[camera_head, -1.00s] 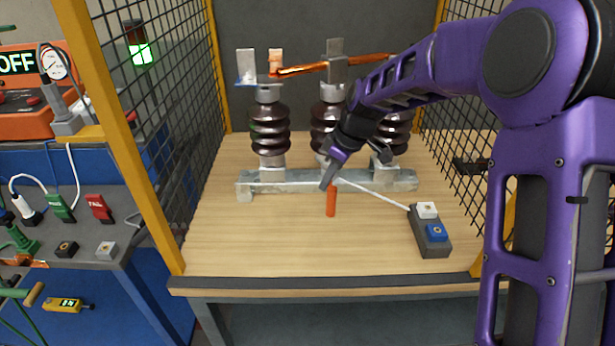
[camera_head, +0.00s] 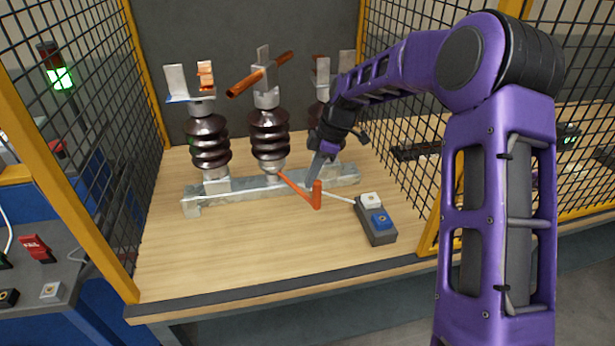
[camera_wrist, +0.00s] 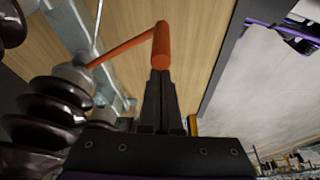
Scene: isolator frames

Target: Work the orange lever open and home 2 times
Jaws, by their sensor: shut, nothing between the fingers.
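The orange lever (camera_head: 298,189) extends from the foot of the middle insulator (camera_head: 268,135) toward the front right, with a handle at its end. In the wrist view the lever's handle (camera_wrist: 161,45) is just beyond my fingertips. My gripper (camera_head: 313,182) is shut and empty, its tips against or very close to the handle; I cannot tell if they touch. The copper bar (camera_head: 262,74) on the middle insulator is turned, its near end pointing toward the front left. It stands clear of the left contact (camera_head: 205,76) and the right contact (camera_head: 322,78).
A grey box with white and blue buttons (camera_head: 376,220) sits right of the lever, joined by a white cable. A metal rail (camera_head: 270,190) carries the insulators. Mesh walls (camera_head: 85,120) with yellow posts stand at both sides. The table's front is clear.

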